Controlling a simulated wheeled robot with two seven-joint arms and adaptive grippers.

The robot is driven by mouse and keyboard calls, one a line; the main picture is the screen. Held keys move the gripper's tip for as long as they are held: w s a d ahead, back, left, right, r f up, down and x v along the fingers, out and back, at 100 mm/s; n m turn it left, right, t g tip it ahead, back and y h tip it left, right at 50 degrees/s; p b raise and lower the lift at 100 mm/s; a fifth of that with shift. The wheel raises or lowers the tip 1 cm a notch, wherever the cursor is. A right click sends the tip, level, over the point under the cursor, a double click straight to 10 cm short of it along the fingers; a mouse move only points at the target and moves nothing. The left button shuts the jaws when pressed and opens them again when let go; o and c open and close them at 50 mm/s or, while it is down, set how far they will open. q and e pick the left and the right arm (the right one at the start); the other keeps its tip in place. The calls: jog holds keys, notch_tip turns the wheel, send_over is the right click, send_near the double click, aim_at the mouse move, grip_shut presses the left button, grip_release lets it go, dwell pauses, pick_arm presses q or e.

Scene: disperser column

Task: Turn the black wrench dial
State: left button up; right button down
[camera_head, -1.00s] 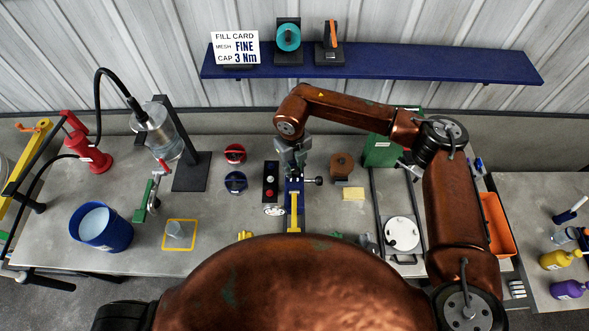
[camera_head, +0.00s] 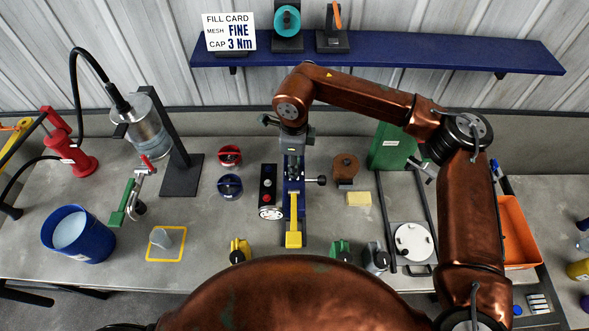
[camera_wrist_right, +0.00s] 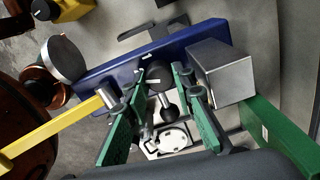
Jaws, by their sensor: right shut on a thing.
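The black wrench dial (camera_wrist_right: 158,74), a round black knob with a white mark, sits on a blue fixture (camera_wrist_right: 196,40) in the right wrist view. My right gripper (camera_wrist_right: 159,72) has green fingers on both sides of the dial and is shut on it. In the head view my right gripper (camera_head: 293,142) is over the far end of the blue fixture (camera_head: 287,200) and hides the dial. A yellow handle (camera_head: 294,234) extends from the fixture toward me. My left gripper is not in view.
A side knob (camera_head: 321,181) sticks out right of the fixture. A box with red button and gauge (camera_head: 268,184) stands close on its left. Red (camera_head: 229,156) and blue (camera_head: 230,186) round parts lie further left. A fill card (camera_head: 228,32) stands on the shelf.

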jog(key=n+b, duration=0.3)
jog(key=n, duration=0.1)
jog(key=shift+f+n, duration=0.1)
jog(key=shift+n, duration=0.2)
jog(key=shift+n+b, duration=0.85)
jog(key=shift+n, duration=1.05)
jog(key=shift+r, duration=0.2)
jog(key=c, duration=1.6)
grip_release()
jog(key=shift+r, duration=0.1)
jog(key=shift+d+r, duration=0.1)
jog(key=shift+r, duration=3.75)
